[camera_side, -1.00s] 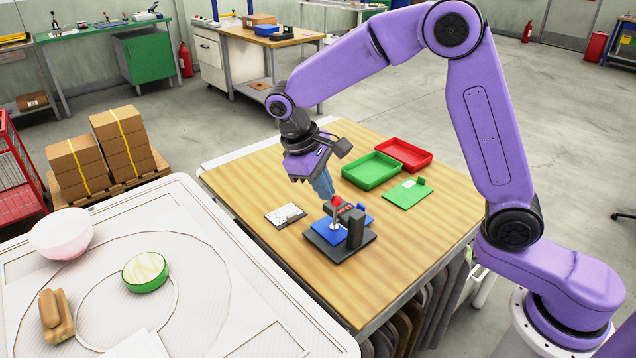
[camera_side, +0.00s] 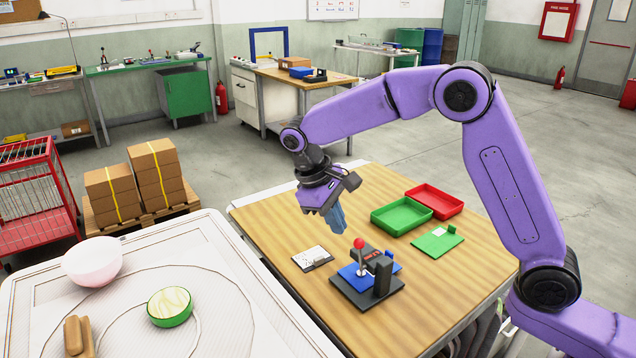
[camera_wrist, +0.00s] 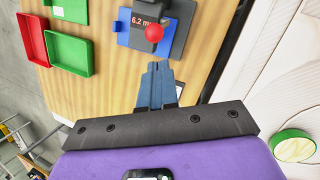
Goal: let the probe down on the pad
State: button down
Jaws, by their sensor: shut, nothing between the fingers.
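The gantry stands on a black base (camera_side: 350,291) on the wooden table. It has a dark column (camera_side: 383,279), a blue plate (camera_side: 349,275) and a red ball knob (camera_side: 359,243) on a pale stem. A small red readout shows on it; in the wrist view the readout (camera_wrist: 142,21) starts with "6.2 m". I cannot make out the probe tip or whether it touches the pad. My gripper (camera_side: 340,231) has its blue fingers shut and empty, a little up and left of the knob. In the wrist view the fingertips (camera_wrist: 158,65) are apart from the knob (camera_wrist: 154,33).
A green tray (camera_side: 377,222) and a red tray (camera_side: 459,211) stand behind the gantry. A green plate (camera_side: 432,244) lies to its right and a white card (camera_side: 310,258) to its left.

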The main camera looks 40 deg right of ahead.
aim_at(357, 240)
jog(key=v, duration=1)
jog(key=shift+w+a, duration=0.25)
jog(key=shift+a, duration=0.05)
jog(key=c, duration=1.7)
grip_release()
jog(key=shift+r, duration=0.2)
jog(key=shift+c, duration=0.2)
jog(key=o, duration=0.5)
jog(key=shift+r, duration=0.1)
jog(key=shift+o, duration=1.4)
jog(key=shift+s+r+n, duration=0.1)
jog(key=shift+s+n, duration=0.05)
jog(key=shift+n, duration=0.25)
jog(key=s+d+f+n, duration=0.1)
jog(key=d+f+n, duration=0.1)
jog(key=f, duration=0.3)
jog(key=s+d+f+n, duration=0.2)
jog(key=f, duration=0.3)
jog(key=s+d+f+n, duration=0.2)
jog(key=d+f, duration=0.1)
jog(key=f, duration=0.2)
jog(key=shift+s+f, duration=0.1)
jog(key=shift+s, duration=0.1)
jog(key=shift+a, duration=0.1)
grip_shut()
